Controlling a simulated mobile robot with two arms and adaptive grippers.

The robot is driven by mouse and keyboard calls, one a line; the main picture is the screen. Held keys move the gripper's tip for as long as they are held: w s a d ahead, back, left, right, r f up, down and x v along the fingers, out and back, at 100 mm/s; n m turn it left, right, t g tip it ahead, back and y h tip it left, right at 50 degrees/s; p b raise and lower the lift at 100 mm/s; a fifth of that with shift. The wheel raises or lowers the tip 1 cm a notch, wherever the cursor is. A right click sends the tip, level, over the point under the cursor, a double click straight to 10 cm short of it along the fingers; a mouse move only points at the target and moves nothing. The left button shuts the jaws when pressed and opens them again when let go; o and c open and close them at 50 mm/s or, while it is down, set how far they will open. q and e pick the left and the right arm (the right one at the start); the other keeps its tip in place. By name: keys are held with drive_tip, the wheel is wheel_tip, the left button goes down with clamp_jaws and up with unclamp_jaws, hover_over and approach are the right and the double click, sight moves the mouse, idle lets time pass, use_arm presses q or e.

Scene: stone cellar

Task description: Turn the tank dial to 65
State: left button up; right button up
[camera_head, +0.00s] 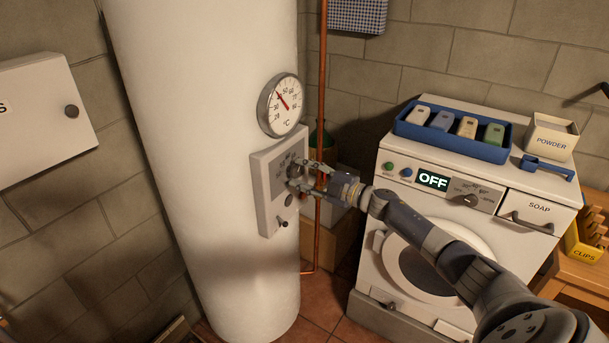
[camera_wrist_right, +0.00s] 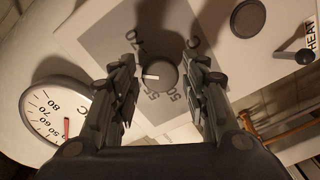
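The tank dial (camera_wrist_right: 161,75) is a round grey knob on the control panel (camera_head: 264,195) of the white tank (camera_head: 205,130). Its white mark points left in the wrist view, between the printed 70 and 55; the numbers between are hidden by a finger. In the head view the dial (camera_head: 293,171) is partly covered by my right gripper (camera_head: 304,176). In the wrist view my right gripper (camera_wrist_right: 162,62) is open, one finger on each side of the dial, with gaps visible. My left gripper is not in view.
A round gauge (camera_head: 279,105) with a red needle sits above the panel. Below the dial are a dark round button (camera_head: 289,200) and a small lever (camera_head: 282,222), by the word HEAT. A copper pipe (camera_head: 321,100) runs beside the tank. A washing machine (camera_head: 440,220) stands right.

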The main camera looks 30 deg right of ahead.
drive_tip(key=shift+s, duration=0.1)
idle(0.3)
drive_tip(key=v, duration=1.1)
drive_tip(key=shift+s+d, duration=0.2)
drive_tip(key=shift+s, duration=0.15)
drive_tip(key=shift+f, duration=0.1)
